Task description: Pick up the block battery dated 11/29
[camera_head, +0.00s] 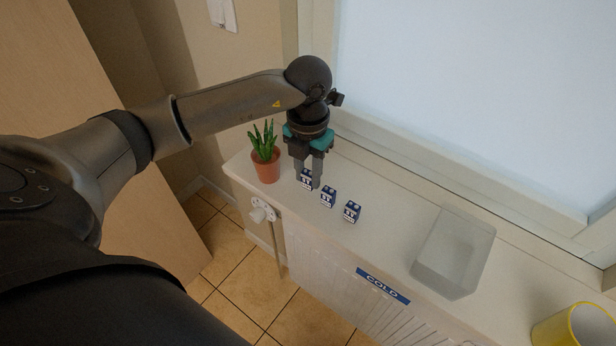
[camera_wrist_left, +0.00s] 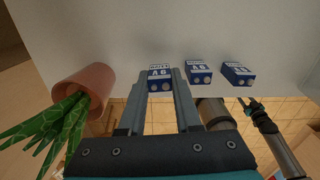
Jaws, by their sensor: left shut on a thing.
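Three small dark blue block batteries with white labels stand in a row on the pale counter (camera_head: 390,232). My left gripper (camera_head: 308,187) points down and is shut on the leftmost battery (camera_head: 306,175), whose label shows between the fingers in the left wrist view (camera_wrist_left: 160,78). It cannot be told whether this battery is clear of the counter. The middle battery (camera_head: 328,197) and the right battery (camera_head: 352,212) stand apart to its right; they also show in the left wrist view (camera_wrist_left: 198,72) (camera_wrist_left: 239,74). The dates are too small to read. No right gripper can be made out.
A potted plant (camera_head: 265,165) stands close to the left of the gripper. A clear bin (camera_head: 455,255) and a yellow container (camera_head: 575,328) are farther right. A blue COLD sign (camera_head: 383,286) is on the counter's front. The counter between the right battery and the bin is free.

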